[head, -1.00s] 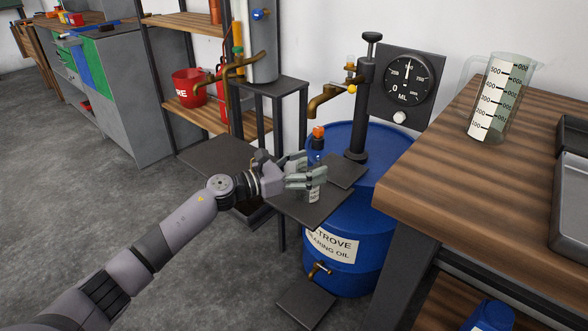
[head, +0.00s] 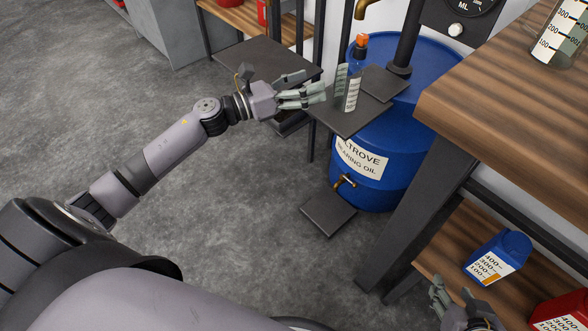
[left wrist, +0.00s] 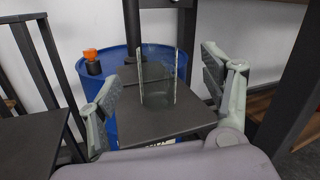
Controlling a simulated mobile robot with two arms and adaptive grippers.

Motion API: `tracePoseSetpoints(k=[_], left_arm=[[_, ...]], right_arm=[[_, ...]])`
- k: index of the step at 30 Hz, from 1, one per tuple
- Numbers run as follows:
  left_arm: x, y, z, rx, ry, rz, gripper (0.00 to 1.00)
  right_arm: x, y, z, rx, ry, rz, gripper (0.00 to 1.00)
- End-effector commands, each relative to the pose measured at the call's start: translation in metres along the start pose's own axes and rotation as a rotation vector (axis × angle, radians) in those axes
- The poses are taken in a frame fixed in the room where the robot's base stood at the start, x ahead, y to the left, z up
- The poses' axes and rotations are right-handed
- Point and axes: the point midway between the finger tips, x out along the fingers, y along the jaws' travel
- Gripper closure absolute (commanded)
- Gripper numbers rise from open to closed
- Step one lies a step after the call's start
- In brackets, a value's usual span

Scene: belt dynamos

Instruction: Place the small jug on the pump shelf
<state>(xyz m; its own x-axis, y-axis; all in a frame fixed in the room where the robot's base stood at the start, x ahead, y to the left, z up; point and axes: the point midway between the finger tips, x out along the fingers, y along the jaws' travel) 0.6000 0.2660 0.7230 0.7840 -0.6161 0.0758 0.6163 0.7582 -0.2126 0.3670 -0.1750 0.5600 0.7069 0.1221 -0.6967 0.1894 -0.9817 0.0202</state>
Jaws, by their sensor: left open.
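The small jug (head: 348,90) is clear with a white scale strip. It stands upright on the dark pump shelf (head: 346,122) in front of the blue oil drum (head: 380,180). In the left wrist view the jug (left wrist: 158,75) is see-through and stands towards the back of the shelf. My left gripper (head: 308,88) is open and empty, just left of the jug, its fingertips apart from it. Its two fingers (left wrist: 170,95) show wide apart in the left wrist view. My right gripper (head: 453,296) is low at the bottom right, partly cut off, its fingers apart with nothing between them.
The pump post (head: 405,45) rises behind the shelf. A wooden bench (head: 500,110) with a large measuring jug (head: 560,35) is at right. Blue (head: 498,257) and red (head: 560,312) jugs are on the bench's lower shelf. A dark side shelf (head: 262,62) is at left.

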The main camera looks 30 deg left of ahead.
Motion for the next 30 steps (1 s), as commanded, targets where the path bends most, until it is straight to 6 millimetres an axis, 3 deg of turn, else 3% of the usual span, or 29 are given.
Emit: tracePoseSetpoints(k=[1,5,11,15,18,21,24,30], left_arm=[[0.003,-0.013,-0.008,-0.158,-0.051,0.034,0.27],[-0.004,-0.033,-0.029,-0.752,-0.231,0.202,0.27],[-0.056,-0.066,-0.103,-1.761,-0.502,0.556,0.27],[-0.098,-0.113,-0.157,-2.313,-0.664,0.832,0.27],[-0.120,-0.146,-0.179,-2.562,-0.748,0.996,0.27],[-0.133,-0.168,-0.191,-2.697,-0.801,1.106,0.27],[-0.138,-0.178,-0.195,-2.748,-0.823,1.156,0.27],[-0.138,-0.178,-0.196,-2.752,-0.825,1.161,0.27]], right_arm=[[0.000,0.000,0.000,0.000,0.001,0.000,0.60],[0.000,0.000,-0.002,-0.001,0.003,0.000,0.60],[0.001,0.000,-0.005,-0.002,0.009,0.001,0.60],[0.001,0.000,-0.004,-0.002,0.009,0.001,0.60],[0.001,0.000,-0.004,-0.002,0.008,0.000,0.60],[0.001,0.000,-0.004,-0.002,0.007,0.000,0.60],[0.001,0.000,-0.003,-0.002,0.005,0.000,0.60],[0.001,0.000,0.000,-0.001,-0.002,-0.001,0.60]])
